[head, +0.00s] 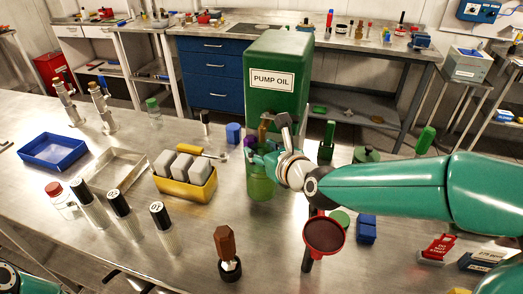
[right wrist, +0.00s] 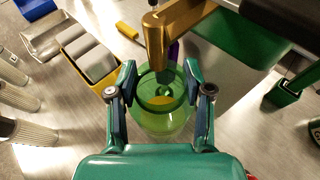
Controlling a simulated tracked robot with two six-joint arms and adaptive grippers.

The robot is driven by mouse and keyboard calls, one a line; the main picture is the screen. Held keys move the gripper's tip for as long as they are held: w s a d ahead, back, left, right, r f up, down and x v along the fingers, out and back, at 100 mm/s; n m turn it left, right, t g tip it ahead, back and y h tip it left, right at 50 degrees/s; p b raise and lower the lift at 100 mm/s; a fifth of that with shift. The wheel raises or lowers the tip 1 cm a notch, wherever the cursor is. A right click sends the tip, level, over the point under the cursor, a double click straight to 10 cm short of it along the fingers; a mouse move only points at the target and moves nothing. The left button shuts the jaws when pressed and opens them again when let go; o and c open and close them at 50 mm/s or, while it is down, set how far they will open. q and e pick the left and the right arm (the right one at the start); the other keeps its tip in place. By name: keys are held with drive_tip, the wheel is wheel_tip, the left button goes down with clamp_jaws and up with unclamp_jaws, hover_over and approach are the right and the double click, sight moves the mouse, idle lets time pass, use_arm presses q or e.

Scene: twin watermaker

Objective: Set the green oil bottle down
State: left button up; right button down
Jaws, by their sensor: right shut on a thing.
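The green oil bottle (head: 261,186) is a translucent green, open-topped vessel below the brass tap (head: 264,124) of the green tank marked PUMP OIL (head: 283,65). My right gripper (head: 262,160) is shut around its upper part. In the right wrist view the fingers (right wrist: 160,88) lie on both sides of the bottle (right wrist: 165,118), and a little yellow shows inside it. The brass spout (right wrist: 156,45) reaches over its mouth. The bottle looks upright, with its base at or just above the metal bench (head: 205,225); I cannot tell whether it touches. My left gripper is out of view.
A yellow holder with grey blocks (head: 200,196) stands left of the bottle. A red funnel-like cup (head: 323,237) and a blue block (head: 366,230) lie to the right. A brown-topped tool (head: 226,250) stands in front. Bare bench lies between the holder and bottle.

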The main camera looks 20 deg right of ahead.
drive_tip(key=shift+f+b, duration=0.25)
drive_tip(key=shift+b, duration=0.25)
drive_tip(key=c, duration=0.9)
unclamp_jaws()
drive_tip(key=shift+f, duration=0.1)
drive_tip(key=o, duration=0.4)
